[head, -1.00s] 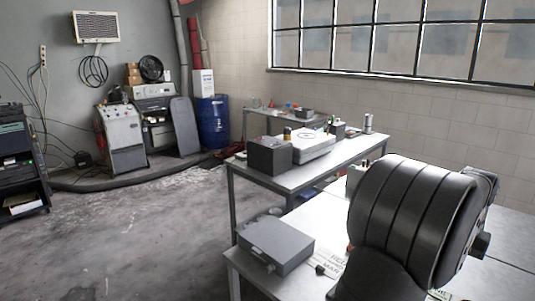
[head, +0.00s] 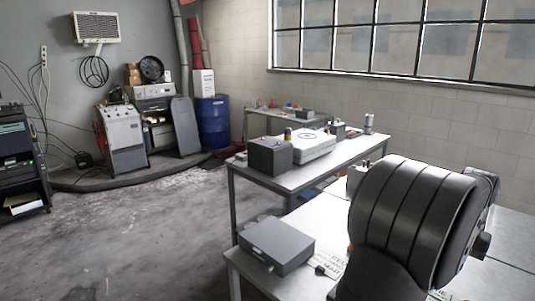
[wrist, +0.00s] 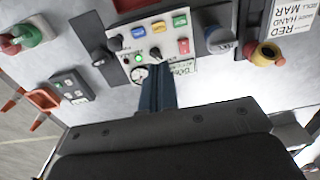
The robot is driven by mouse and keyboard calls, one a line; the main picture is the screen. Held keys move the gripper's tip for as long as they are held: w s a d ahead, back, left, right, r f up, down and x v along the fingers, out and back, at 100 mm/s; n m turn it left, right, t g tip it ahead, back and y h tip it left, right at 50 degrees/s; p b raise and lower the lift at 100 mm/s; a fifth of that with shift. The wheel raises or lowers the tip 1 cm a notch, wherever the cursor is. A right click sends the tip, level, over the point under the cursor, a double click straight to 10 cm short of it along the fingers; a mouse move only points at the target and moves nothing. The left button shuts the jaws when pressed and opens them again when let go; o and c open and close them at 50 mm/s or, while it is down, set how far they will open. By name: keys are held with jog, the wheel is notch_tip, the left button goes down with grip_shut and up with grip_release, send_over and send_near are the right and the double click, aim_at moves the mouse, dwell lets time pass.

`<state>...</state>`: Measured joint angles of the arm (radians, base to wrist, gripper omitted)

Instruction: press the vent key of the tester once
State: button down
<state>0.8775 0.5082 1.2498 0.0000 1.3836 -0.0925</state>
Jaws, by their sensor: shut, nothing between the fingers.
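In the wrist view the tester (wrist: 127,32) is a light panel box with several coloured keys: a green key (wrist: 138,32), a blue key (wrist: 158,26), a yellow-orange key (wrist: 180,20) and a red key (wrist: 183,46). Black knobs, a lit green lamp and a round dial also show on it. The key lettering is too small to read, so I cannot tell which is the vent key. My gripper (wrist: 156,68) is shut and empty, its tips over the panel's near edge, below the coloured keys in the picture. I cannot tell whether it touches. In the head view my arm hides the gripper.
A yellow-and-red knob (wrist: 265,54) and a printed sign (wrist: 292,14) are right. In the head view a grey case (head: 276,246) sits at the bench's left end.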

jog(key=shift+f, duration=0.1)
dwell(0.5)
notch_tip(320, 180, down, 7)
jog(key=s+m+t, duration=0.1)
jog(key=m+t, duration=0.8)
jog(key=m, duration=0.9)
jog(key=shift+s+m+h, duration=0.15)
jog(key=shift+m+h, duration=0.15)
jog(key=shift+m, duration=0.1)
jog(key=shift+d+f, duration=0.1)
jog(key=shift+f, duration=4.3)
jog(key=shift+f, duration=0.4)
